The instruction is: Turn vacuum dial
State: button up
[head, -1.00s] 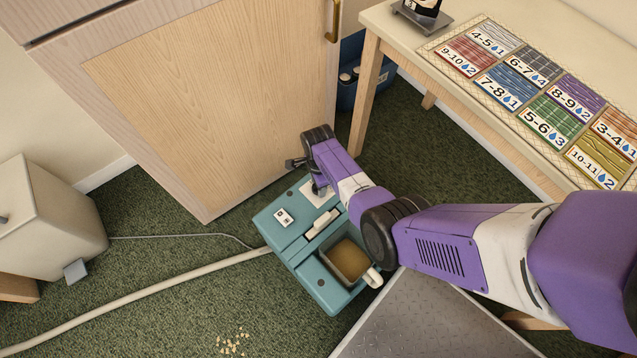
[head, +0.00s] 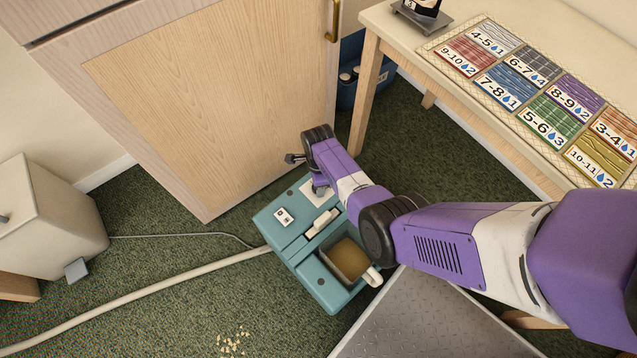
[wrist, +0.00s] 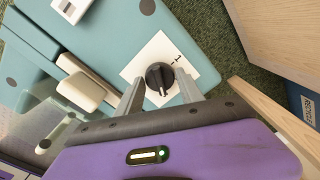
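The vacuum (head: 300,262) is a teal box on the green carpet at the foot of the wooden cabinet. Its black dial (wrist: 160,78) shows in the wrist view on a white plate with short marks and a small label beside it. My gripper (wrist: 160,84) is open, with one grey finger on each side of the dial and a visible gap on both sides. In the head view my wrist hides the dial, and only part of my gripper (head: 319,186) shows.
A cream hose (head: 150,296) and a thin cord run left from the vacuum. The cabinet (head: 205,100) stands close behind it. A table (head: 440,85) with numbered cards is at right. Crumbs (head: 233,342) lie on the carpet in front.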

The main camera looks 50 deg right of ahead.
jog(key=o, duration=0.3)
jog(key=shift+r, duration=0.1)
notch_tip(320, 180, up, 8)
jog(key=p, duration=0.3)
jog(key=shift+f, duration=0.2)
dwell(0.4)
